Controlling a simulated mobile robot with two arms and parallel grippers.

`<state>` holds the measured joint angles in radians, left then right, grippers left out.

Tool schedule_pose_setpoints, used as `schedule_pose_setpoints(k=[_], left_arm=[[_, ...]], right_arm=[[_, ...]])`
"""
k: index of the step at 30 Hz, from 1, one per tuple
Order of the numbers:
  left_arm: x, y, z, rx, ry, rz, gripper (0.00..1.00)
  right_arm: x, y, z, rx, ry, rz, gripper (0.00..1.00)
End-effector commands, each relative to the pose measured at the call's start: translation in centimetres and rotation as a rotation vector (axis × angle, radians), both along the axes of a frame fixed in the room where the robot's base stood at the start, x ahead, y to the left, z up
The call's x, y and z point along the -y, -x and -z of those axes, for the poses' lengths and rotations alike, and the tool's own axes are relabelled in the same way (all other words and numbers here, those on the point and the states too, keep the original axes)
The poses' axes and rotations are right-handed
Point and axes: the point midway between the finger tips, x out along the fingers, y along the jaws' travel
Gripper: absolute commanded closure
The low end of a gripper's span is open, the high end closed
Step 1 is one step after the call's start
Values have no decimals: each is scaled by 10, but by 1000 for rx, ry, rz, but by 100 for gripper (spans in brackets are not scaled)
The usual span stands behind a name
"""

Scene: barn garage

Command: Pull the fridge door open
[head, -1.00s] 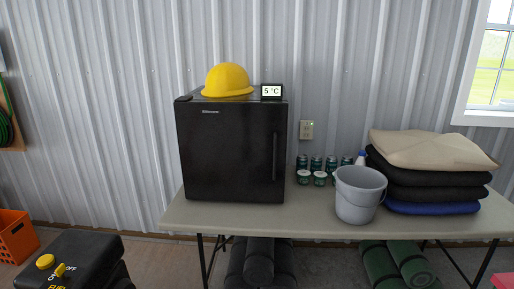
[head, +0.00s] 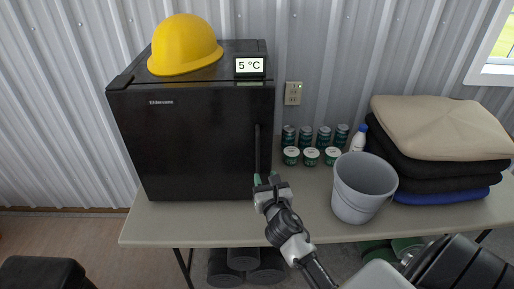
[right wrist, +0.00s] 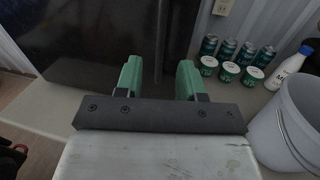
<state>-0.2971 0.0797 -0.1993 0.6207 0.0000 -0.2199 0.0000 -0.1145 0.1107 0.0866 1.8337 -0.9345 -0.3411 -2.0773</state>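The small black fridge (head: 195,145) stands on the table with its door shut. Its dark vertical handle (head: 257,150) is near the door's right edge. My right gripper (head: 266,180) reaches up from the lower right and is just in front of the handle's lower end. In the right wrist view its two green fingers (right wrist: 160,78) are apart with a gap between them, and the handle (right wrist: 160,35) rises beyond that gap. Contact with the handle cannot be made out. My left gripper is not in view.
A grey bucket (head: 362,190) stands right of my right gripper. Several cans and jars (head: 311,157), a white bottle (head: 358,140) and folded cloths (head: 440,130) are behind it. A yellow hard hat (head: 186,45) and a display (head: 250,66) sit on the fridge. The table (head: 190,225) is bare in front.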

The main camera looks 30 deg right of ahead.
Motion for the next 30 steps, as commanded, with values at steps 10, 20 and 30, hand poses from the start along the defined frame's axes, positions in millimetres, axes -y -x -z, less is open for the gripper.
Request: schedule_pose_setpoints(k=[10, 20, 30], left_arm=[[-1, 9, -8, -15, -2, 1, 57], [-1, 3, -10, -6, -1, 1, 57], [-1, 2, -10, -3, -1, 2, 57]], right_arm=[[18, -46, -10, 6, 34, 6, 61], [36, -93, -8, 5, 34, 5, 61], [38, -101, -7, 5, 34, 3, 61]])
